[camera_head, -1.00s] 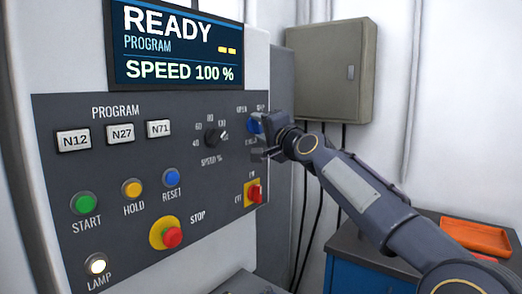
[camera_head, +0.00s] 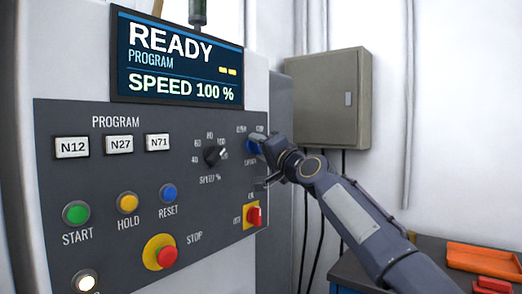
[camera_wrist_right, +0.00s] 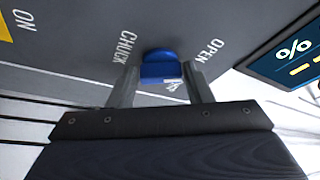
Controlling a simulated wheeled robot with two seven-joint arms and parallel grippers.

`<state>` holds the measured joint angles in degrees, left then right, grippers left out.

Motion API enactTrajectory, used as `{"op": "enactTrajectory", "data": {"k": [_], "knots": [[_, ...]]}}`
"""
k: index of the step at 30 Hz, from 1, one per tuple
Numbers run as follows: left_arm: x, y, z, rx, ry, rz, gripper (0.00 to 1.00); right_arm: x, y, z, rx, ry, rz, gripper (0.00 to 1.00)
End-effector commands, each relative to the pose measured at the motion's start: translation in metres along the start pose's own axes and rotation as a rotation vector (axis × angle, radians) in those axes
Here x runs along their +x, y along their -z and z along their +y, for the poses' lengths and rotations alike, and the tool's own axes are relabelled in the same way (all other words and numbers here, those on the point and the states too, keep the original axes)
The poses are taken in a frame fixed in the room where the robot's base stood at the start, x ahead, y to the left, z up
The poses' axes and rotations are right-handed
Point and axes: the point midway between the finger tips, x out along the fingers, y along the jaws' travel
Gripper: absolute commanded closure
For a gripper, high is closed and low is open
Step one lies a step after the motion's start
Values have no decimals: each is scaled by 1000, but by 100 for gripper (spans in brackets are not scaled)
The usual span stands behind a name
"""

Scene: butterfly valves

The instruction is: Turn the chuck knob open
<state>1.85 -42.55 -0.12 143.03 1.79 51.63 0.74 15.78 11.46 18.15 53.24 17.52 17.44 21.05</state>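The blue chuck knob (camera_head: 253,146) sits near the right edge of the grey control panel, below small labels. In the right wrist view the knob (camera_wrist_right: 160,67) lies between the labels CHUCK and OPEN. My right gripper (camera_head: 262,152) is at the knob and partly covers it. A white label beneath is partly hidden by the right finger. My left gripper is not in view.
A red switch on a yellow plate (camera_head: 253,215) sits just below the gripper. A black speed dial (camera_head: 214,154) is to its left. A red stop button (camera_head: 167,256) is lower left. A grey cabinet (camera_head: 320,100) and an orange tray (camera_head: 483,260) stand at right.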

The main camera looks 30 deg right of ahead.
Motion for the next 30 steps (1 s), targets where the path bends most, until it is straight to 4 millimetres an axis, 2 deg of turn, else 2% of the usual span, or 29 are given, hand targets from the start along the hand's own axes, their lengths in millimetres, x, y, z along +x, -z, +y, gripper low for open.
{"op": "enactTrajectory", "data": {"k": [1, 4, 14, 24, 30], "knots": [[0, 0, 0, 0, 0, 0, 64, 0, 0, 1, 1, -1, 0, 48], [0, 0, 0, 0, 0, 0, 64, 0, 0, 0, 1, 0, 1, 36], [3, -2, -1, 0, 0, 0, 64, -5, 1, 1, 2, 1, 4, 36], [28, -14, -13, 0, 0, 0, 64, -60, -1, 3, 0, 1, 4, 36], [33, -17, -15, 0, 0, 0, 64, -77, 0, 2, 2, 0, 2, 36]]}}
